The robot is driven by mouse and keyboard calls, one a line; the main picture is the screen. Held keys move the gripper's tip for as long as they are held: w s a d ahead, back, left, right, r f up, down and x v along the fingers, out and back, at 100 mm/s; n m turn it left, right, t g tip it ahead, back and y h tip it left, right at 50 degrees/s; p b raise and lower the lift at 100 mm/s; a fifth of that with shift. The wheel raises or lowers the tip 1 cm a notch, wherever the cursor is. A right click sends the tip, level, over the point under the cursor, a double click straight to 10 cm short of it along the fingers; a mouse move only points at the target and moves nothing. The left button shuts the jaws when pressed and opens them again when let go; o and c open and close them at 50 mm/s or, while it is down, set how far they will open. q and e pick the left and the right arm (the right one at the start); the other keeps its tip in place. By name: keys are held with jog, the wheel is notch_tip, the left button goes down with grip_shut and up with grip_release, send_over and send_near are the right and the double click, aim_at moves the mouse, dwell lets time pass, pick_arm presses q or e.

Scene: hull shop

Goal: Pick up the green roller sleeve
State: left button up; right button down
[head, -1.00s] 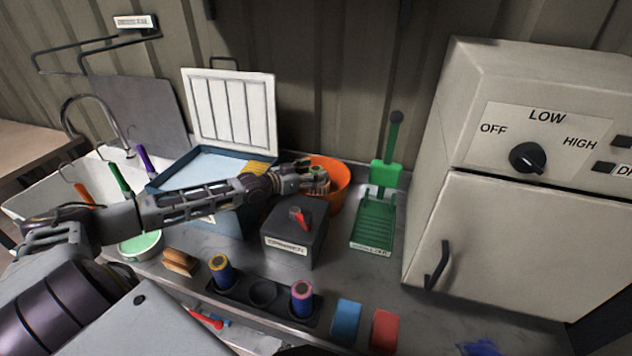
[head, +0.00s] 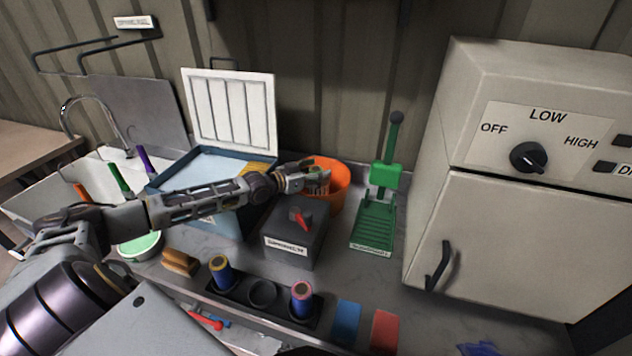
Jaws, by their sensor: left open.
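I cannot make out a green roller sleeve clearly now. My left gripper (head: 318,180) is open at the left rim of the orange bucket (head: 339,185); its fingers hide part of the bucket's inside. The black sleeve rack (head: 240,298) at the front holds a blue sleeve with a yellow top (head: 221,273) on the left and a purple sleeve with a pink top (head: 301,300) on the right. Both stand upright, and the middle socket (head: 262,293) is empty. My right gripper is out of view.
A dark grey box with a red switch (head: 293,238) stands just below my left gripper. A green lever device (head: 376,217) stands right of the bucket. The blue tray with an open white lid (head: 232,112) is behind my forearm. A large cabinet (head: 500,235) bounds the right.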

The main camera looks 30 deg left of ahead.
pick_arm(q)
jog(key=c, duration=1.1)
jog(key=shift+r, duration=0.15)
jog(key=shift+r, duration=4.85)
